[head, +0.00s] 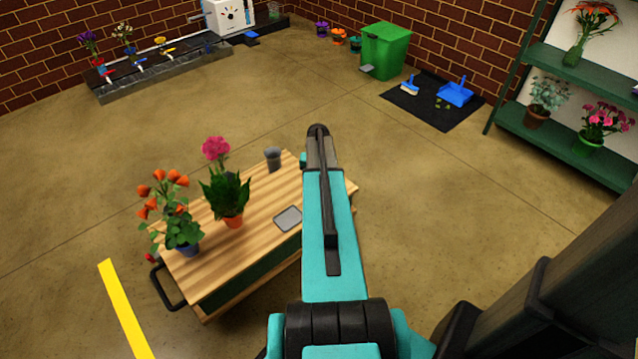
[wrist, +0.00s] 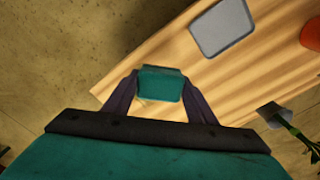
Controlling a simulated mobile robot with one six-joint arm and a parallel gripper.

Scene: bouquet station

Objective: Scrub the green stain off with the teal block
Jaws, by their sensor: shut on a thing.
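My gripper (wrist: 160,95) is shut on the teal block (wrist: 160,84), which sits between its two dark fingers over one end of the wooden cart top (wrist: 125,82). Whether the block touches the wood cannot be told. In the head view, a small teal edge of the block (head: 303,160) shows left of my arm's end, near the far right corner of the cart top (head: 255,205). The green stain is not seen in either view; the block, my gripper or my arm may hide it.
A grey tray (head: 288,218) lies on the cart beside my arm. A grey cup (head: 272,158) stands near the far edge. A pink flower in an orange pot (head: 233,221) and orange flowers in a blue pot (head: 187,249) stand left. Open floor surrounds the cart.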

